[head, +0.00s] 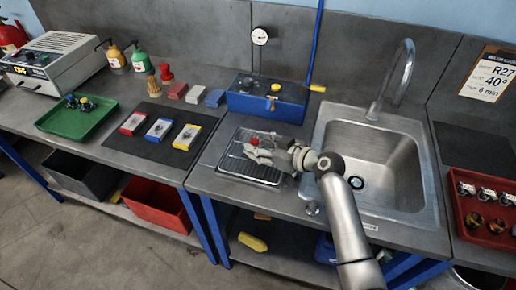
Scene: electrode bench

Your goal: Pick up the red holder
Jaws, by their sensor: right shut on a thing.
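My right gripper (254,152) is over the wire drainer tray left of the sink. It is shut on a small red thing, which I take for the red holder (255,141). Only its rounded red top shows between the fingers; the rest is hidden. I cannot tell whether it touches the tray. My left gripper is not in view.
The drainer tray (276,180) lies beside the sink (398,171), with a blue box (240,104) behind. Red, blue and yellow-edged blocks lie on a dark mat (148,149). A red knobbed piece (166,74) stands further back. A green tray (52,124) is at left.

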